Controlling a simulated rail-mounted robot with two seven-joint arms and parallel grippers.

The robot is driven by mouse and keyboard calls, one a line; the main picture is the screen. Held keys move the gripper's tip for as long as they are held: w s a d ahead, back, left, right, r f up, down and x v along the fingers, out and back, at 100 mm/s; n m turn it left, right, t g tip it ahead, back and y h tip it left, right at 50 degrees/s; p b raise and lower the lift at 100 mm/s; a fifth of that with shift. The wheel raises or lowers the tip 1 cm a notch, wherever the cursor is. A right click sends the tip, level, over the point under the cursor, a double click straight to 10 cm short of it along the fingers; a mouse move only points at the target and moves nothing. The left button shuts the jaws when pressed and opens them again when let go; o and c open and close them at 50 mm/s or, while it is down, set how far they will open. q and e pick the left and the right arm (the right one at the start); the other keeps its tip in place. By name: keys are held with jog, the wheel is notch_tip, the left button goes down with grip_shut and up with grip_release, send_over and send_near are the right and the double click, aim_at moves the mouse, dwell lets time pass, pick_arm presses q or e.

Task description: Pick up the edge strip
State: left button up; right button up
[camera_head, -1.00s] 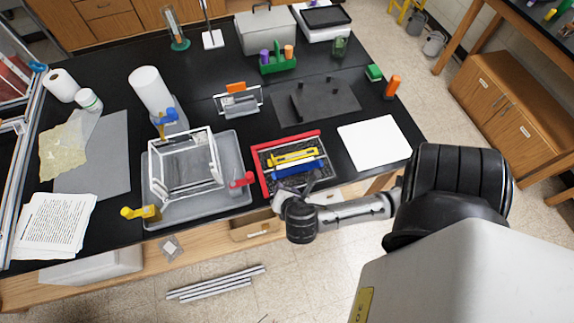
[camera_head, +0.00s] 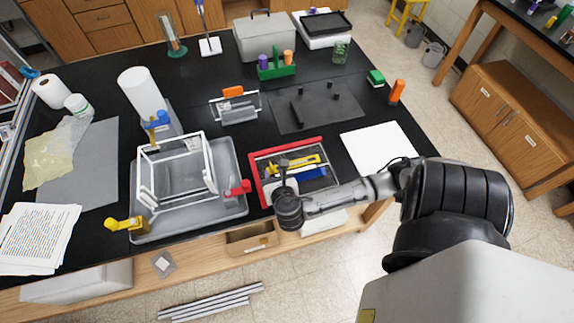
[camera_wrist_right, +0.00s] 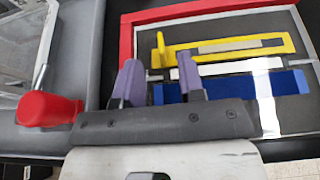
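Strips lie in a dark tray (camera_head: 262,197) with a red edge along its back and left sides. A yellow strip (camera_head: 302,162) with an upright peg at one end lies nearest the back. A blue strip (camera_head: 310,172) lies in front of it. In the right wrist view the yellow strip (camera_wrist_right: 232,47), a thin pale strip (camera_wrist_right: 225,69) and the blue strip (camera_wrist_right: 232,88) lie roughly parallel. I cannot tell which is the edge strip. My right gripper (camera_head: 284,168) is above the tray's left part. Its purple fingers (camera_wrist_right: 160,74) are apart and empty, partly hiding the blue strip. My left gripper is out of view.
Left of the tray, a white open frame (camera_head: 178,168) stands on a grey tray (camera_head: 232,170) with red, yellow and blue clamps. The red clamp (camera_head: 238,188) is close to the gripper's left. A white board (camera_head: 375,146) lies right. A dark mat (camera_head: 318,115) lies behind.

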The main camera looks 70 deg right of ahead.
aim_at(271, 165)
jog(key=shift+x, duration=2.75)
jog(key=shift+c, duration=0.4)
grip_shut()
